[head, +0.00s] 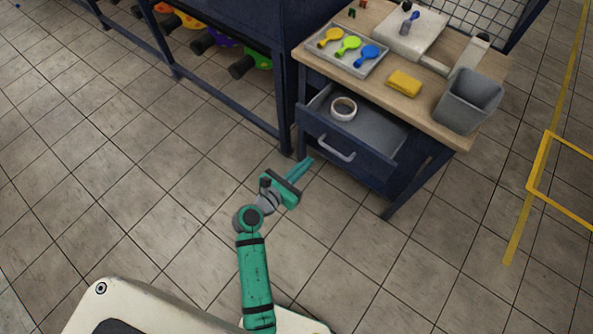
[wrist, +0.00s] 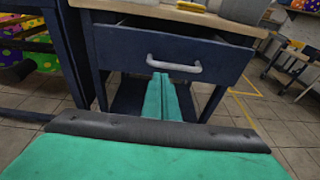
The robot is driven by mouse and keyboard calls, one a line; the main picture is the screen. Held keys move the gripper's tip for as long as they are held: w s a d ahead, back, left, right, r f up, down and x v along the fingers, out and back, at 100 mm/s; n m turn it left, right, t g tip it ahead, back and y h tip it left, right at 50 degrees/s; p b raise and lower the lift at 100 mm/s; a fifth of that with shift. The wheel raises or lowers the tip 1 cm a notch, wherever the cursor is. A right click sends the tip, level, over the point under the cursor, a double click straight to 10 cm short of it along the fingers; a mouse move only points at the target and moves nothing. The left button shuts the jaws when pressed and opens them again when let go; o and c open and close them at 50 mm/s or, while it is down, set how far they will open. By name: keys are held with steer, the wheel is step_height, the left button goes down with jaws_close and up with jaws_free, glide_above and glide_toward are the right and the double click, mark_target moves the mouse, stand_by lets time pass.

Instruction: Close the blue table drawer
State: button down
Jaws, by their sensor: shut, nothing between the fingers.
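The blue table drawer (head: 349,145) is pulled open below a wooden table top in the head view. Its front with a silver handle (head: 336,149) faces my gripper. A roll of white tape (head: 343,108) lies inside the drawer. My gripper (head: 308,162) is shut and empty, in front of the drawer and a little left of the handle. In the wrist view the drawer front (wrist: 215,56) spans the upper middle, and its handle (wrist: 174,66) shows just above the tips of my shut fingers (wrist: 161,77). I cannot tell whether the fingers touch the drawer.
A dark blue rack (head: 232,100) stands to the left. The tiled floor in front is clear.

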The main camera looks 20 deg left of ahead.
steer(key=x, duration=0.7)
steer(key=shift+w, duration=0.15)
steer(key=shift+d, duration=0.1)
